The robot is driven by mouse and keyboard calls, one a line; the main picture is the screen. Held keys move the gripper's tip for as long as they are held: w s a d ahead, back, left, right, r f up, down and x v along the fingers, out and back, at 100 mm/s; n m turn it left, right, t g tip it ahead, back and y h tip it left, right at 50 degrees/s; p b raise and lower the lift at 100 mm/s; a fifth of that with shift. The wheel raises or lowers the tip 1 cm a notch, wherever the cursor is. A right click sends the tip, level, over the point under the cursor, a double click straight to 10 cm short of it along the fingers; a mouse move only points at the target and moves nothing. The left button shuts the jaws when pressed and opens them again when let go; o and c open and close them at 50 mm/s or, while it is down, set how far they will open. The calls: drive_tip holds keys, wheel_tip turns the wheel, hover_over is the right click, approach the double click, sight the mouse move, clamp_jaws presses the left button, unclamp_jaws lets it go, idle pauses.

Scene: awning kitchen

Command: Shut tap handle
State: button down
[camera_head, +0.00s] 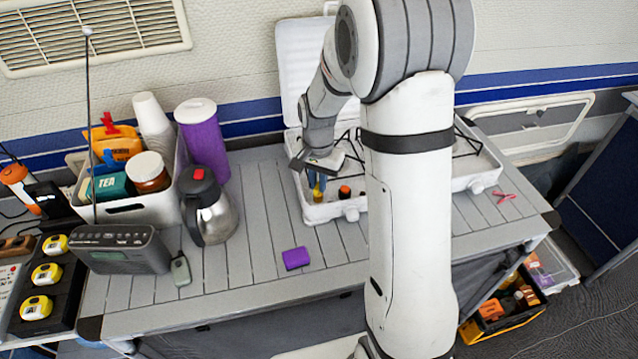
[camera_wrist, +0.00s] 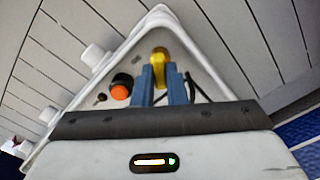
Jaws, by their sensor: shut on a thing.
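A yellow tap handle (camera_wrist: 160,55) stands in a corner of the white open-lidded unit (camera_head: 325,210). It also shows small in the head view (camera_head: 317,194). My gripper (camera_wrist: 161,72) has its two blue fingers on either side of the yellow handle and is shut on it. In the head view my gripper (camera_head: 317,180) reaches down into the unit's front left corner. The fingers hide the handle's lower part.
An orange-topped black knob (camera_head: 344,192) sits close beside the handle; it also shows in the wrist view (camera_wrist: 120,90). A steel jug (camera_head: 206,207) and a purple block (camera_head: 296,258) are to the left on the grey slatted table (camera_head: 240,290). My arm hides the unit's middle.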

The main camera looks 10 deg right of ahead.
drive_tip(key=m+b, duration=0.1)
drive_tip(key=m, duration=0.4)
drive_tip(key=shift+m, duration=0.3)
drive_tip(key=m+b, duration=0.1)
drive_tip(key=m, duration=0.3)
drive_tip(key=shift+m, duration=0.3)
drive_tip(key=c, duration=1.5)
unclamp_jaws()
drive_tip(key=shift+o, duration=0.2)
wheel_tip(320, 180, up, 8)
drive_tip(key=shift+f, duration=0.1)
